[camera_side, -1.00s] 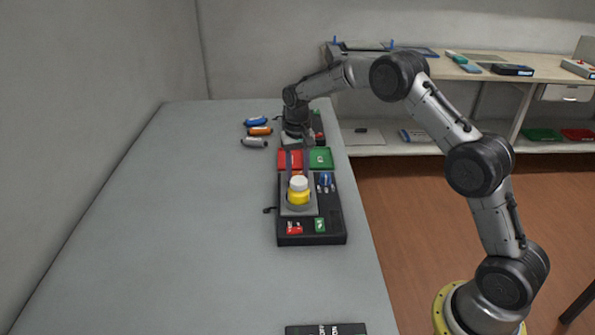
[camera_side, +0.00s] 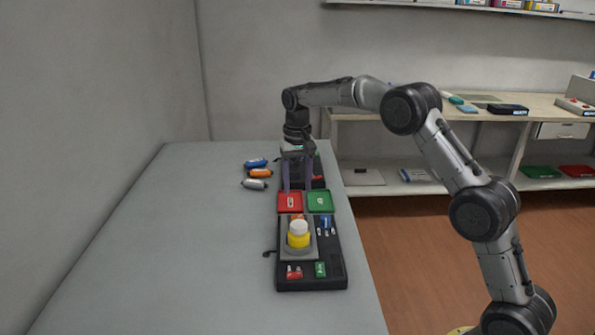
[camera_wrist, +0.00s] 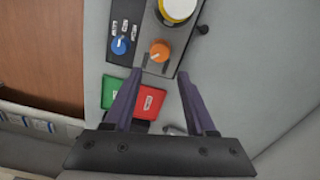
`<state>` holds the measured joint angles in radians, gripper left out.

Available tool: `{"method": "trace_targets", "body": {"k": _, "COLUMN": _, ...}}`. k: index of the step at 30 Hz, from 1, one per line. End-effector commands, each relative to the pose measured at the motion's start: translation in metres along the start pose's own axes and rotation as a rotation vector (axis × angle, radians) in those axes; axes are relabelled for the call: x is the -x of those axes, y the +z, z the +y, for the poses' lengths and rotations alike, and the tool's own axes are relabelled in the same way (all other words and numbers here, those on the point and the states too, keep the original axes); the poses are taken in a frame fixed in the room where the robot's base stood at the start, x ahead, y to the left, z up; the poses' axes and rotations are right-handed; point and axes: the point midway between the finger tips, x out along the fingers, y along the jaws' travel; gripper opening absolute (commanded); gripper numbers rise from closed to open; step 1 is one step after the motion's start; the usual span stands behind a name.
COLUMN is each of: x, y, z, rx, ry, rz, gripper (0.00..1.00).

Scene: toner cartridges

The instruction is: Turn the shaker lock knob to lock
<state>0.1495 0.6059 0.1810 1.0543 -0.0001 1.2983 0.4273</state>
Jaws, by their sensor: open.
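An orange knob (camera_wrist: 160,51) sits on a grey plate just beyond a yellow, white-capped bottle; part of it also shows behind the bottle in the side view (camera_side: 297,217). A blue knob (camera_wrist: 120,46) with small white labels is beside it on the black panel; it also shows in the side view (camera_side: 326,222). The label writing is too small to read. My gripper (camera_wrist: 158,76) is open and empty, its two purple fingers spread apart. In the wrist view the orange knob lies past the fingertips, between their lines. In the side view my gripper (camera_side: 297,188) is above and behind the trays.
The bottle (camera_side: 299,236) stands on the grey plate. A red tray (camera_side: 290,202) and a green tray (camera_side: 320,201) adjoin the panel. Blue, orange and grey cylinders (camera_side: 257,173) lie left of my gripper. The table's left side is clear.

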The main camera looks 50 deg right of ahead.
Motion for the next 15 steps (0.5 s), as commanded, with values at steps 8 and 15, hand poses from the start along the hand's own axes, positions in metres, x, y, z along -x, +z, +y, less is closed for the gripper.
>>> {"method": "trace_targets", "body": {"k": 8, "x": 0.034, "y": 0.000, "z": 0.000, "rx": 0.000, "ry": 0.000, "rz": 0.000, "gripper": 0.56}}
{"method": "trace_targets", "body": {"k": 15, "x": 0.038, "y": 0.000, "z": 0.000, "rx": 0.000, "ry": 0.000, "rz": -0.001, "gripper": 0.56}}
